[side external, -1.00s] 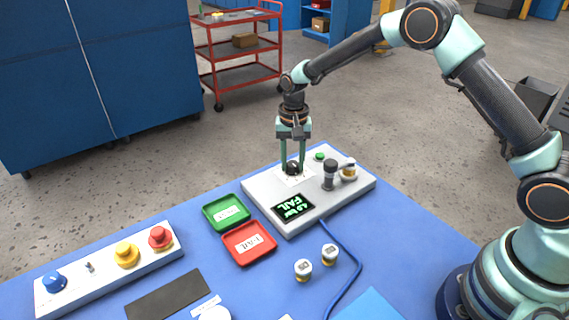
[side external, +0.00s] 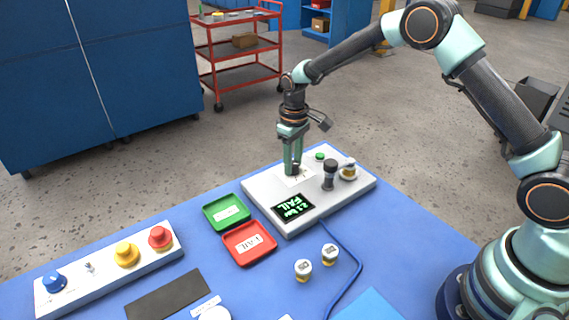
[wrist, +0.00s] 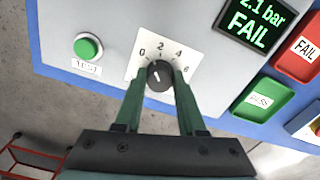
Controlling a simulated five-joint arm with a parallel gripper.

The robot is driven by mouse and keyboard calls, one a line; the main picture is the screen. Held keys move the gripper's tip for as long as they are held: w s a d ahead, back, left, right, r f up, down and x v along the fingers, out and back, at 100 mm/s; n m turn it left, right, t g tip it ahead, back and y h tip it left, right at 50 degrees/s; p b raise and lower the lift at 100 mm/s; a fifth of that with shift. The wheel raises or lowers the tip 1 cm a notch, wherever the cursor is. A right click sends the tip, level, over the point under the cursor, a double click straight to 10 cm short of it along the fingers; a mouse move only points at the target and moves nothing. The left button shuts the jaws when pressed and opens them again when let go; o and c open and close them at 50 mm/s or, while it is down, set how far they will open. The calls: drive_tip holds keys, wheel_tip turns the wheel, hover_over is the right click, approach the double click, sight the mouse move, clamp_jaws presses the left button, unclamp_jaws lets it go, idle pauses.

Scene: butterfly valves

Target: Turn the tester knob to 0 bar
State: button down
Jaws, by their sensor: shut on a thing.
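The tester (side external: 262,187) is a light grey panel on the blue table. Its black knob (wrist: 160,75) sits on a white dial plate (wrist: 134,66) marked 0, 2, 4 and 6 in the wrist view. The knob's white line leans up and left, between the 0 and 2 marks. My gripper (side external: 293,170) points down at the knob, and its green fingers are shut on it from both sides; the fingers also show in the wrist view (wrist: 160,82). The tester display (wrist: 256,22) reads 2.1 bar and FAIL in green.
A green TEST button (wrist: 88,47) is beside the dial. A valve in a fixture (side external: 348,172) stands on the tester's right. Green (side external: 226,212) and red (side external: 249,243) trays lie in front, with two loose valves (side external: 303,270) nearby.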

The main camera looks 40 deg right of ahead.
drive_tip(key=shift+r+n, duration=0.1)
drive_tip(key=shift+n, duration=1.5)
drive_tip(key=c, duration=0.5)
unclamp_jaws()
wheel_tip(320, 180, up, 12)
